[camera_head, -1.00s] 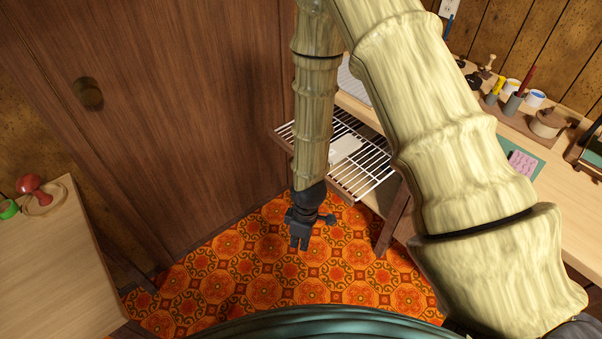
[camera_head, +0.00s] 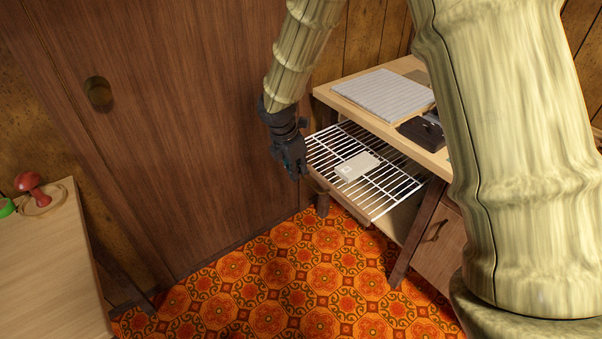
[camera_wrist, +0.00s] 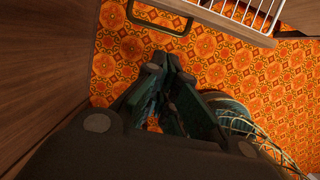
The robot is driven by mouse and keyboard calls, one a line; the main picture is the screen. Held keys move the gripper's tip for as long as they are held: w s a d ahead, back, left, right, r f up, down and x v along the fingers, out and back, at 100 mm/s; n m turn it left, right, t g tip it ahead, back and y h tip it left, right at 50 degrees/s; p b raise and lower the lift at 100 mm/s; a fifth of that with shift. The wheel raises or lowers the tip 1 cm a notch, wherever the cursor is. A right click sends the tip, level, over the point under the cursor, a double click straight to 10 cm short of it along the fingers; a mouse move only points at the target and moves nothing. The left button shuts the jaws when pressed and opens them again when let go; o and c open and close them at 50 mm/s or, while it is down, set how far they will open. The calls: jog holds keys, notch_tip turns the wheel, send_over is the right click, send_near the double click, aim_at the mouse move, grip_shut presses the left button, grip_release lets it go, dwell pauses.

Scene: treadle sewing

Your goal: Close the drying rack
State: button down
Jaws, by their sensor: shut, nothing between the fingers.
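The drying rack (camera_head: 390,189) is a white wire shelf with a wooden front edge. It is slid out from under the desk top. A small pale block (camera_head: 357,166) lies on its wires. My gripper (camera_head: 297,174) is shut and empty, pointing down at the rack's left front corner in the head view. I cannot tell whether it touches the rack. In the wrist view, the closed fingertips (camera_wrist: 166,58) are over the floor, and part of the rack (camera_wrist: 245,12) shows at the top right. A dark loop handle (camera_wrist: 160,18) lies just beyond the fingertips.
The desk (camera_head: 340,91) carries a ribbed grey panel (camera_head: 383,94) and a dark object (camera_head: 423,132). A brown wooden door or panel (camera_head: 190,130) stands close left of my gripper. Patterned floor (camera_head: 290,280) is clear in front. Another table (camera_head: 50,265) is at left.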

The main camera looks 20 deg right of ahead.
aim_at(356, 160)
jog(key=d+f, duration=0.1)
jog(key=f, duration=0.1)
jog(key=w+d+f+b, duration=0.1)
jog(key=f, duration=0.2)
jog(key=d+f, duration=0.2)
jog(key=f, duration=0.1)
jog(key=shift+w+d, duration=0.1)
jog(key=shift+w, duration=0.1)
jog(key=shift+w+d+r, duration=0.1)
jog(key=shift+w+d, duration=0.15)
jog(key=shift+d, duration=0.45)
jog(key=shift+w+d+r, duration=0.1)
jog(key=shift+d, duration=0.15)
jog(key=w+d+p, duration=0.2)
jog(key=d+p, duration=0.1)
jog(key=d, duration=0.2)
jog(key=w+d+p, duration=0.2)
jog(key=d+p, duration=0.1)
jog(key=d, duration=0.3)
jog(key=w+d+p, duration=0.2)
jog(key=d+p, duration=0.1)
jog(key=d, duration=0.2)
jog(key=shift+d, duration=0.25)
